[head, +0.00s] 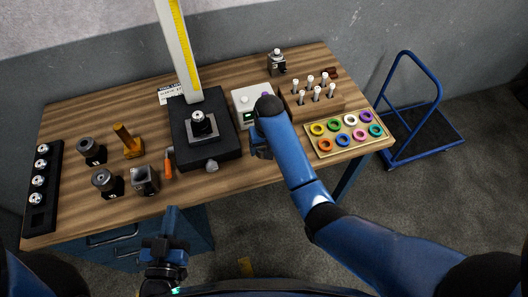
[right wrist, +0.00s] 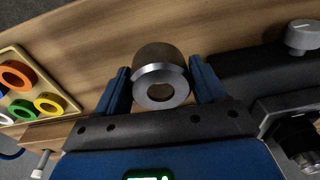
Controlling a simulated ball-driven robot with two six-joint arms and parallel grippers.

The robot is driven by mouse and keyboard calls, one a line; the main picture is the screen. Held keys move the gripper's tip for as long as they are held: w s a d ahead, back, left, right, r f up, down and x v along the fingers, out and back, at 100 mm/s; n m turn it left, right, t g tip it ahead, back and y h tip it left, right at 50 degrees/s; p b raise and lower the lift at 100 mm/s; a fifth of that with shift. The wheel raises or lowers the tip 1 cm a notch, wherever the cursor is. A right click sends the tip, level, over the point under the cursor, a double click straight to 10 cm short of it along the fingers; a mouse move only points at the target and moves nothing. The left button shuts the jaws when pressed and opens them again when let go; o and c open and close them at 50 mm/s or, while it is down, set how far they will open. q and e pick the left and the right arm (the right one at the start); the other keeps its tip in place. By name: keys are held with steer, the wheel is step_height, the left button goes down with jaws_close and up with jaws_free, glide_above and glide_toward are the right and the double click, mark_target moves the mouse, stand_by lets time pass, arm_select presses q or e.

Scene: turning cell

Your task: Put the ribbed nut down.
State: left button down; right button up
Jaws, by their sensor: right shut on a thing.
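The nut (right wrist: 160,58) is a grey metal ring with a round hole, seen in the right wrist view. Its ribs cannot be made out. My right gripper (right wrist: 161,84) is shut on it, one blue finger on each side, with the wooden bench behind it. In the head view my right gripper (head: 262,150) is over the bench between the black height gauge and the ring tray, and the nut is hidden there. My left gripper (head: 168,240) is in front of the bench's front edge, away from the nut; its opening is unclear.
The black gauge base (head: 218,155) stands left of my right gripper, with a grey display box (head: 247,98) behind. The tray of coloured rings (head: 375,142) and a pin block (head: 312,107) stand right. Dark holders (head: 145,180) stand front left. Bare wood (head: 225,180) lies along the front edge.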

steer(key=shift+f, duration=1.9)
steer(key=shift+f, duration=0.25)
steer(key=o, duration=1.6)
steer(key=shift+r, duration=0.2)
steer(key=r, duration=0.8)
steer(key=s+r+b, duration=0.1)
steer(key=r, duration=0.3)
steer(key=shift+d, duration=0.4)
steer(key=shift+w, duration=0.1)
